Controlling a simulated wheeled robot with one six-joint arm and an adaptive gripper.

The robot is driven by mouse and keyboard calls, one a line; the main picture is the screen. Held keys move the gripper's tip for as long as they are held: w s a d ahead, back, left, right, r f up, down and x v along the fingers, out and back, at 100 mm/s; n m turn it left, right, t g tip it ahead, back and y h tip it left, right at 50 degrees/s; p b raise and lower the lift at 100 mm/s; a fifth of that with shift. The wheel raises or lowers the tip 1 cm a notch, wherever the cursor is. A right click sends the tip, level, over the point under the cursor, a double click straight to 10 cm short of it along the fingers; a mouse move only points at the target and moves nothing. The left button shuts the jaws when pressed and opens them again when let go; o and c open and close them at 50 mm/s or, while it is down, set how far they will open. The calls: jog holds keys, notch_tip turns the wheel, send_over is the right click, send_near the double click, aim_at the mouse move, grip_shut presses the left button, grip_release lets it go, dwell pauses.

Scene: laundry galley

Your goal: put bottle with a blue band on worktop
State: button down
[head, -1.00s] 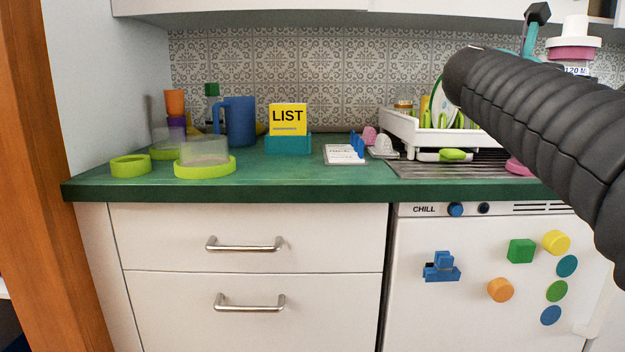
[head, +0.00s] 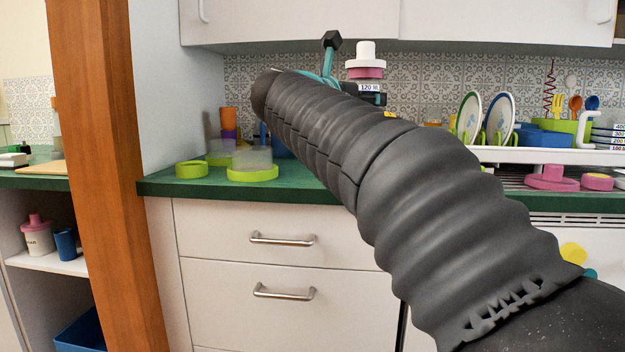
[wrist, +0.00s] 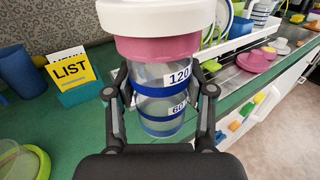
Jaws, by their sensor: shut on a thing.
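The bottle with blue bands (wrist: 157,112) is clear, with a pink collar, a white top and labels 120 and 60. It also shows in the head view (head: 366,58), upright, partly hidden behind my arm. My gripper (wrist: 161,94) is shut around its body, a finger on each side. In the head view, my gripper (head: 372,92) is mostly hidden behind the arm. The green worktop (head: 308,190) runs behind and below; it fills much of the wrist view (wrist: 75,140). The bottle appears held above it, but its base is hard to judge.
Lime-rimmed containers (head: 252,174) sit at the worktop's left end. A white dish rack (head: 540,156) stands right. Green worktop is bare near the front.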

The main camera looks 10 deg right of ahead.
jog(key=shift+w+a+f+b, duration=0.4)
jog(key=shift+w+a+f, duration=0.7)
jog(key=shift+w+f, duration=0.65)
jog(key=shift+w+a+f+b, duration=0.45)
jog(key=shift+w+a+f, duration=0.65)
jog(key=shift+w+f, duration=0.6)
jog(key=shift+w+a+f+b, duration=0.4)
jog(key=shift+w+a+f, duration=0.9)
jog(key=shift+f, duration=0.7)
jog(key=shift+w+d+f, duration=0.1)
jog(key=shift+w+d, duration=0.05)
jog(key=shift+d, duration=0.05)
jog(key=shift+c, duration=2.1)
grip_release()
jog(key=shift+a, duration=0.1)
jog(key=v, duration=1.2)
jog(key=shift+p, duration=0.4)
